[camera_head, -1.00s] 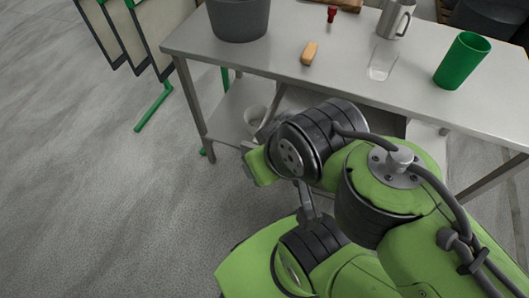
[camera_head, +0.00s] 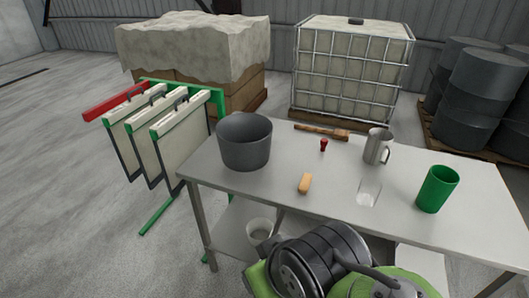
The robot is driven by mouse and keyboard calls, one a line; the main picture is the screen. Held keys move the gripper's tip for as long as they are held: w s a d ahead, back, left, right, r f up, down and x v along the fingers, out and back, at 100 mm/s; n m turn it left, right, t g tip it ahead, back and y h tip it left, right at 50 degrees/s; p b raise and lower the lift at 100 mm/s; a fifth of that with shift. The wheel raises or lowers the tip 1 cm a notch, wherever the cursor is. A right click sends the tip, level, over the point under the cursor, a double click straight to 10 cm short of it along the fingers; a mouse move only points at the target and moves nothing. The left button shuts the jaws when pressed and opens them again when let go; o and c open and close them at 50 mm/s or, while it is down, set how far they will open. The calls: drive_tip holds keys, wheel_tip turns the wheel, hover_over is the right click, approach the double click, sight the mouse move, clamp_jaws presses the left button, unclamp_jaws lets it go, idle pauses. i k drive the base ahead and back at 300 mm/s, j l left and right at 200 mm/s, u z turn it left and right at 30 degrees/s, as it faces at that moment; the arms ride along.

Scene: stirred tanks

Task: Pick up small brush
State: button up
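A long brown wooden item (camera_head: 321,132), which looks like a brush, lies flat near the back edge of the metal table (camera_head: 240,188). Its bristles are too small to make out. A small tan block (camera_head: 305,183) lies nearer the front edge; I cannot tell whether it is a brush or a sponge. Only green and black links of my arm show at the bottom, in front of the table. My gripper is not in view.
On the table stand a dark grey bucket (camera_head: 244,143), a small red item (camera_head: 323,145), a metal jug (camera_head: 377,146), a clear glass (camera_head: 368,193) and a green cup (camera_head: 437,189). Framed panels (camera_head: 173,140) hang on a rack at left. A caged tank (camera_head: 350,75) stands behind.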

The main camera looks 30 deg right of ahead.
sight(303, 187)
drive_tip(key=j+z, duration=0.3)
drive_tip(key=j, duration=0.5)
drive_tip(key=i+j+z, duration=0.5)
drive_tip(key=j, duration=0.45)
drive_tip(key=i+l+z, duration=0.35)
drive_tip(key=i, duration=0.35)
drive_tip(key=u, duration=0.2)
drive_tip(key=z, duration=0.2)
